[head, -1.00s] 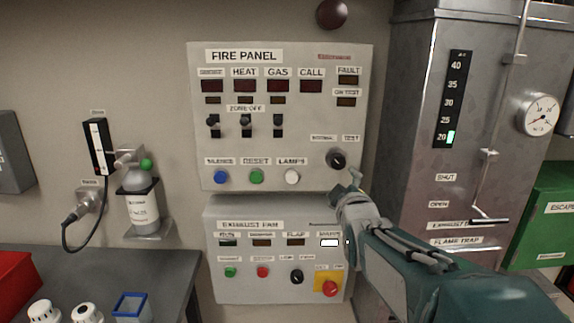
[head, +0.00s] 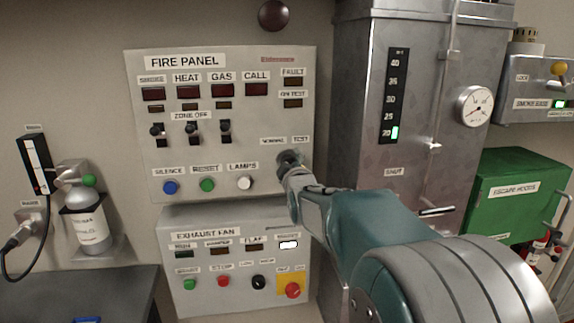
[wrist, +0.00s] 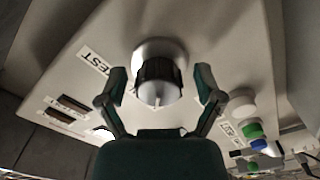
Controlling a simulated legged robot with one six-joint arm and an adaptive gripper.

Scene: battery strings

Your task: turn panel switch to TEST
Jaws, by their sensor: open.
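The fire panel (head: 275,130) is a grey wall box. Its black rotary switch (wrist: 158,70) sits below the NORMAL label (head: 272,141) and the TEST label (head: 300,139). My gripper (head: 292,166) is at the switch and partly hides it in the head view. In the wrist view my gripper's two fingers are open, one on each side of the knob, with a gap showing on both sides. A small pale mark shows on the knob; which label it points to I cannot tell. The ON TEST lamp (head: 293,103) is dark.
Below is the exhaust fan panel (head: 205,265) with buttons and a yellow-backed red button (head: 292,289). The white LAMPS button (head: 245,183) is left of my gripper. A metal cabinet (head: 365,60) stands close on the right, with a green box (head: 510,205) beyond.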

